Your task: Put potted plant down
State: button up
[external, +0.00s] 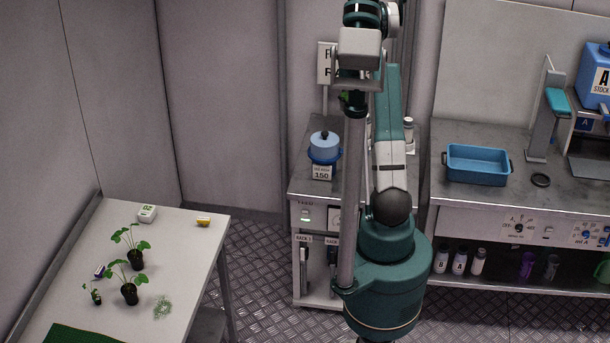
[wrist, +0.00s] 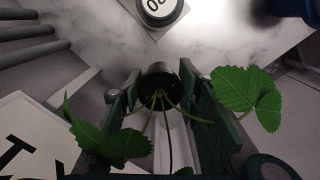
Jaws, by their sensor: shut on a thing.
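My gripper (external: 352,101) is high up, close to the wall sign and the narrow bench; the arm partly hides it. In the wrist view my gripper (wrist: 158,98) is shut on a potted plant, with the small dark pot (wrist: 160,78) between the two fingers. The held plant's green leaves (wrist: 248,92) spread out on both sides toward the camera. In the external view only a bit of green shows at the gripper. A pale marbled bench surface lies beyond the pot in the wrist view; I cannot tell the gap to it.
The narrow bench (external: 300,185) carries a blue pot-like vessel (external: 324,143). A round dial (wrist: 160,10) shows at the wrist view's top. The left white table (external: 185,245) holds several other plants (external: 135,258). A blue tray (external: 478,165) stands on the right bench.

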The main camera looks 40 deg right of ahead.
jog(key=s+d+m, duration=0.1)
jog(key=s+d, duration=0.5)
jog(key=d, duration=0.5)
jog(key=shift+s+d+m, duration=0.2)
jog(key=shift+d+m, duration=0.1)
jog(key=shift+d, duration=0.05)
jog(key=shift+f, duration=0.2)
jog(key=shift+f, duration=3.05)
jog(key=shift+f, duration=0.1)
jog(key=shift+f+b, duration=0.3)
jog(key=shift+f, duration=1.45)
jog(key=shift+f, duration=0.2)
jog(key=o, duration=0.9)
jog(key=shift+r, duration=0.25)
